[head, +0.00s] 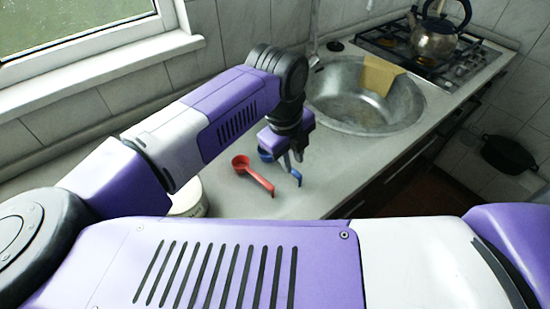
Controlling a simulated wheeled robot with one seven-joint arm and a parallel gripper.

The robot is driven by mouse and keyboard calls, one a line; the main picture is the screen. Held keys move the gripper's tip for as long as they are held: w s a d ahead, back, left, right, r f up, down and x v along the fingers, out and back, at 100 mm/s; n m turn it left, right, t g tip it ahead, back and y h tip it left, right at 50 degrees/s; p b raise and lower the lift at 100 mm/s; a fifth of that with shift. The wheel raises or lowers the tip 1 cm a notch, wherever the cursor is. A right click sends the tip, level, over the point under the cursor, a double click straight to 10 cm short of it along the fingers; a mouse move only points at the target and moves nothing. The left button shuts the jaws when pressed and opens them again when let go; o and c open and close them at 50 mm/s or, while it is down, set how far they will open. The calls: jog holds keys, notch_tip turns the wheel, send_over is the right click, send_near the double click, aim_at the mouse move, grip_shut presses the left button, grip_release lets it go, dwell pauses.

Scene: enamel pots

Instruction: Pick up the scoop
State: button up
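A red scoop (253,173) lies on the grey counter, its round bowl at the left and its handle pointing to the lower right. A blue scoop (297,178) lies just right of it, partly hidden by my gripper; its bowl edge shows left of the fingers and its handle end shows to the right. My gripper (292,164) points down over the blue scoop, with the red scoop to its left. The fingers are small here, and I cannot tell whether they are open, shut, or touching the blue scoop.
A round metal sink basin (345,108) is behind and right, with a tan cloth or board (379,76) on its rim. A kettle (434,38) stands on the stove (402,50). A pale pot (188,198) is partly hidden beside my arm. A black pan (508,154) is at the far right.

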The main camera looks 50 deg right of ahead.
jog(key=shift+w+d+f+p, duration=0.1)
jog(key=shift+d+f+p, duration=0.1)
jog(key=shift+f, duration=0.8)
jog(key=shift+s+d+f+p, duration=0.15)
jog(key=shift+f+p, duration=0.1)
jog(key=shift+f, duration=0.7)
jog(key=shift+w+d+f+p, duration=0.15)
jog(key=shift+f+p, duration=0.05)
jog(key=shift+f, duration=0.8)
grip_shut()
